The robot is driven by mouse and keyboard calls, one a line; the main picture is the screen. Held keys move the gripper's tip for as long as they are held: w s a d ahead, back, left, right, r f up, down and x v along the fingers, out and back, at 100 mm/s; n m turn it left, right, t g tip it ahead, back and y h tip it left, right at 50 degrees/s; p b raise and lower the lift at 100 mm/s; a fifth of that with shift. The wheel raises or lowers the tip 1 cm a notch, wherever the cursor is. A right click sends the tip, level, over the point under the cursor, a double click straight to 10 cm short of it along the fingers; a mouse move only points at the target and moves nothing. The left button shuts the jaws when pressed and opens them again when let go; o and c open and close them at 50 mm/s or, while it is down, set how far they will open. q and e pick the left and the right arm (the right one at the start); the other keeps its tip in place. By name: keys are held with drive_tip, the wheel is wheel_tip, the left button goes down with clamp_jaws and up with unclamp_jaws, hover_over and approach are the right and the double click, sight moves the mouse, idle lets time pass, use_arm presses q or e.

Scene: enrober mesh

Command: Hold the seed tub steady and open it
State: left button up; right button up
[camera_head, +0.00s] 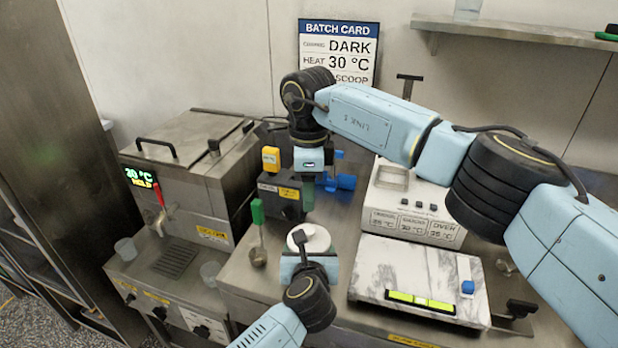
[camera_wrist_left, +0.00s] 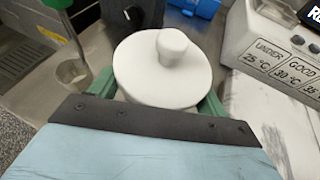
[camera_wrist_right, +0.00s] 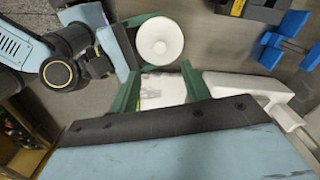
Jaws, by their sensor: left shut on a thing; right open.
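The seed tub (camera_head: 309,238) is white and round and stands on the steel counter. Its white lid with a round knob is on, seen close in the left wrist view (camera_wrist_left: 150,88) and from above in the right wrist view (camera_wrist_right: 160,42). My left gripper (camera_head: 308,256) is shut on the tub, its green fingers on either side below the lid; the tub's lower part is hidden. My right gripper (camera_head: 308,196) hangs above and behind the tub, pointing down. Its green fingers are apart and empty in the right wrist view (camera_wrist_right: 160,76).
A green-handled ladle (camera_head: 257,235) stands left of the tub. A marble slab (camera_head: 405,270) lies to the right, with a white labelled unit (camera_head: 415,215) behind it. Blue parts (camera_head: 345,181) and a dark box (camera_head: 280,200) sit behind. A steel machine (camera_head: 185,170) stands left.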

sight(309, 230)
wheel_tip(309, 230, down, 10)
drive_tip(key=m, duration=1.2)
drive_tip(key=shift+m, duration=0.4)
drive_tip(key=shift+r, duration=0.1)
clamp_jaws()
drive_tip(key=shift+r, duration=0.2)
idle(0.5)
drive_tip(key=shift+r, duration=1)
